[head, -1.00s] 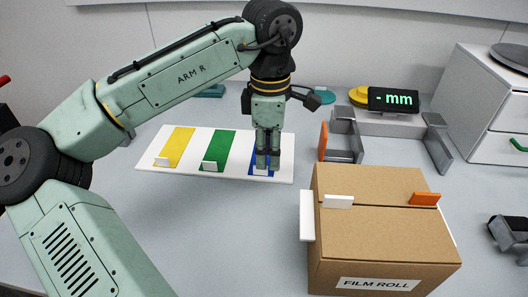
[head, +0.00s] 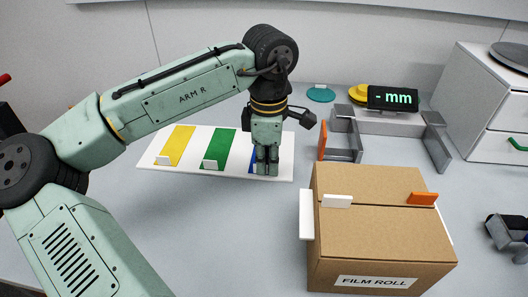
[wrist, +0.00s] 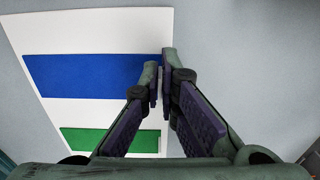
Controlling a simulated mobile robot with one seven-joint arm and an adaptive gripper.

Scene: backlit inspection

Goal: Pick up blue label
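The blue label (wrist: 85,76) is a flat blue strip lying on a white board (wrist: 100,20) in the wrist view. In the head view my gripper (head: 267,168) covers most of it, and only a blue sliver shows beside the fingers. My gripper points down at the near end of the label, where its small white tab stands. The label still appears flat on the board.
A green label (head: 217,150) and a yellow label (head: 178,146) lie left on the same board, each with a white tab. A cardboard box (head: 380,220) marked FILM ROLL stands at the right.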

